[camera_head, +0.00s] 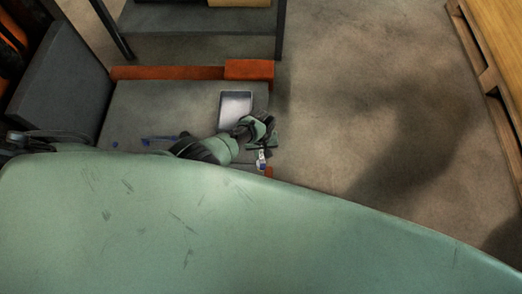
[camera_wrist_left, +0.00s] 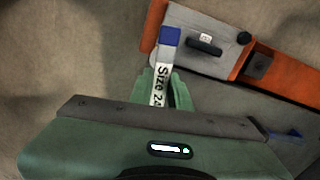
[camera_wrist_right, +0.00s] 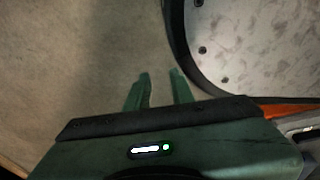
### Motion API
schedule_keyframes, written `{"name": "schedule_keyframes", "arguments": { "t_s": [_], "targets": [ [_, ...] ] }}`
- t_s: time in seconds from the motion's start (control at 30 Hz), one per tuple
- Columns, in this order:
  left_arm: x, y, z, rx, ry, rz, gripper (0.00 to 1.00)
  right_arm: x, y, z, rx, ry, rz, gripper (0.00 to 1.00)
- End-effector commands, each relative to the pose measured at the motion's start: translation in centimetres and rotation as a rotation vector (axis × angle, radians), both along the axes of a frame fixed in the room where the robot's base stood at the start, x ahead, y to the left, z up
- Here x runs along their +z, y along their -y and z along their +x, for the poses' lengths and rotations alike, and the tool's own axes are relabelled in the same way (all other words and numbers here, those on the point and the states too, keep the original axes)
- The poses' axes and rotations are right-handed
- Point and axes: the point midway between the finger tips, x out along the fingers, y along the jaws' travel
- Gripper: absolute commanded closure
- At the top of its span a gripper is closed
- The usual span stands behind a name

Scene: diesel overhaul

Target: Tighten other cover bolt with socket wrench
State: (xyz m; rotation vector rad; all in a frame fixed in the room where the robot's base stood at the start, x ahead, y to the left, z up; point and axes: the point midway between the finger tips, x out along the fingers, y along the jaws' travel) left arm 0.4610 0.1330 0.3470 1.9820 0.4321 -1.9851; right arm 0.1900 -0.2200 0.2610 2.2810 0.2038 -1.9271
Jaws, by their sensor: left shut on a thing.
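My left gripper (camera_head: 264,139) is shut on a wrench-like tool with a blue end and a white label reading "Size 24" (camera_wrist_left: 162,72). In the head view its small white and blue end (camera_head: 261,160) shows just below the fingers, over the edge of the grey surface. My right gripper (camera_wrist_right: 159,74) is open and empty above bare floor in the right wrist view. It is hidden in the head view. A grey rounded panel with a dark rim and several bolts (camera_wrist_right: 265,45) lies right of it. I cannot tell which bolt is the task's.
A grey tray (camera_head: 236,106) and small blue items (camera_head: 160,138) lie on the grey surface (camera_head: 150,105) with an orange edge. A grey plate with a black handle (camera_wrist_left: 190,42) sits near the held tool. Wooden furniture (camera_head: 495,60) stands right; the floor between is clear.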

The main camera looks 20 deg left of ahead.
Motion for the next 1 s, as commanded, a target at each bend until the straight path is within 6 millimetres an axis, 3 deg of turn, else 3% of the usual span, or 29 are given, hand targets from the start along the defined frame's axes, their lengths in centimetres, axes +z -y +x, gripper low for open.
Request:
{"name": "schedule_keyframes", "arguments": {
  "t_s": [0.03,0.7,1.0],
  "targets": [
    [0.1,0.1,0.0,0.056,0.0,-0.002,1.0,-0.5,-0.3,-1.7,0.003,-0.032,0.002,0.64],
    [0.0,0.1,0.1,0.799,0.0,-0.002,1.0,-0.7,0.8,-0.9,0.003,0.001,-0.006,0.64],
    [-0.1,0.0,0.0,0.901,0.001,0.0,1.0,-0.7,0.8,-0.9,0.004,0.001,-0.007,0.64]
  ]
}}
